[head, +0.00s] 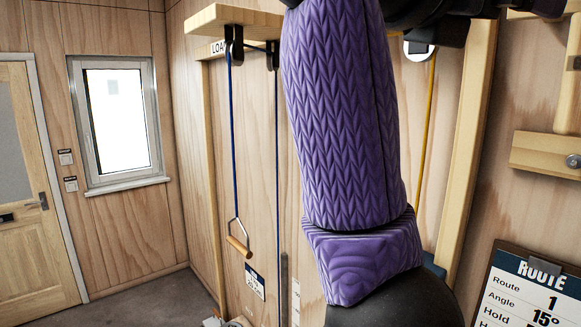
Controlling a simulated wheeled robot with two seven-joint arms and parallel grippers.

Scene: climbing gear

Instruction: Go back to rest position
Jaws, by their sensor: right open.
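An arm of mine in a purple ribbed sleeve (345,110) stands upright close to the camera and fills the middle of the head view. Its black joint (400,302) is at the bottom edge. Dark parts of my right gripper (470,12) show at the top edge, right of the sleeve, largely cut off by the frame. Its fingertips are not clear, and I see nothing held in it. My left gripper is not in view.
A wooden handle (238,246) hangs on a blue rope (230,150) from a wooden beam (235,17) left of my arm. A yellow rope (427,130) hangs behind the arm. A route board (530,290) is at lower right. A window (120,125) and door (40,200) are left.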

